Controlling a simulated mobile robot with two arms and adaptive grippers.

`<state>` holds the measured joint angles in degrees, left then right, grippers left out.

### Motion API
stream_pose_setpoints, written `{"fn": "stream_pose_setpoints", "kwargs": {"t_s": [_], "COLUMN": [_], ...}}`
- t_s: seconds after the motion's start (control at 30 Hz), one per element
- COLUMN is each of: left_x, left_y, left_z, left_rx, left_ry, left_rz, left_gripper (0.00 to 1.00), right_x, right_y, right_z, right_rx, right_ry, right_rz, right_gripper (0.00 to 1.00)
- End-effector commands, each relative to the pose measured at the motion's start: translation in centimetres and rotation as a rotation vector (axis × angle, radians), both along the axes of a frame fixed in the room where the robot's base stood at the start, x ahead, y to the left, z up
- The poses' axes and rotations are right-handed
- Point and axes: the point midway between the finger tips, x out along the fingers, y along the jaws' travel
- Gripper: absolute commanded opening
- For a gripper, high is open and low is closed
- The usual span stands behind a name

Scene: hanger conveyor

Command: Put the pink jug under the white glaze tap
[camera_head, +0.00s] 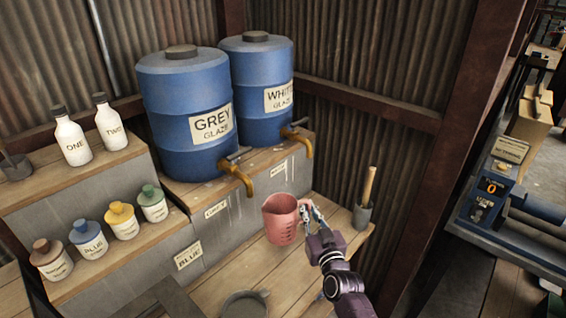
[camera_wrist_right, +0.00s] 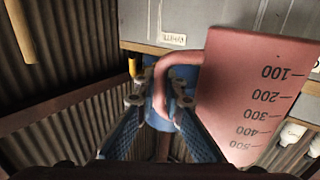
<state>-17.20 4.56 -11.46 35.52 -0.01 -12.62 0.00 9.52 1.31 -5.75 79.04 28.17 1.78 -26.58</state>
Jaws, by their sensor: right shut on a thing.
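The pink jug (camera_head: 281,219) is upright in the head view, in front of the barrel shelf and over the wooden worktop. My right gripper (camera_head: 306,212) is shut on its handle from the right. In the right wrist view the jug (camera_wrist_right: 255,95) shows its scale marks, and its handle lies between the fingers (camera_wrist_right: 162,100). The white glaze barrel (camera_head: 262,88) stands behind, with its brass tap (camera_head: 300,141) above and behind the jug. The grey glaze barrel (camera_head: 188,112) is to its left, with its own tap (camera_head: 238,176). I cannot tell whether the jug touches the worktop. My left gripper is not seen.
A grey pot with a wooden-handled tool (camera_head: 362,216) stands right of the jug. A dark round bowl (camera_head: 245,304) is at the front. Bottles (camera_head: 72,140) and several small lidded jars (camera_head: 121,220) stand on stepped shelves at left. Corrugated walls close the back and right.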

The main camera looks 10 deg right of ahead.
Motion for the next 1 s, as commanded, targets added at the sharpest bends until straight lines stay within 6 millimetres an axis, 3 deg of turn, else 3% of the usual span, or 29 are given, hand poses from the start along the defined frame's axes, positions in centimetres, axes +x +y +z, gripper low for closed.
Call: {"fn": "stream_pose_setpoints", "kwargs": {"t_s": [0.13, 0.27, 0.57, 0.77, 1.0], "left_x": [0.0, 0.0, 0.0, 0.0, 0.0], "left_y": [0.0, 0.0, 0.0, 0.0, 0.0], "left_z": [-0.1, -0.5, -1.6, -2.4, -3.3], "left_rx": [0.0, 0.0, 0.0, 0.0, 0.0], "left_ry": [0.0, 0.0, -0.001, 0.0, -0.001], "left_rz": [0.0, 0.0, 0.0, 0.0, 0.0], "left_gripper": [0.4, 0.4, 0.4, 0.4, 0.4], "right_x": [-0.8, -3.6, -14.3, -21.2, -28.3], "right_y": [0.1, 0.6, 1.6, 1.5, 0.5], "right_z": [-0.3, -1.4, -2.3, -1.0, 2.4], "right_rx": [0.001, 0.003, 0.011, 0.015, 0.013], "right_ry": [0.001, 0.003, 0.002, 0.002, 0.001], "right_rz": [0.001, 0.005, 0.002, -0.014, -0.047], "right_gripper": [0.0, 0.0, 0.0, 0.0, 0.0]}}
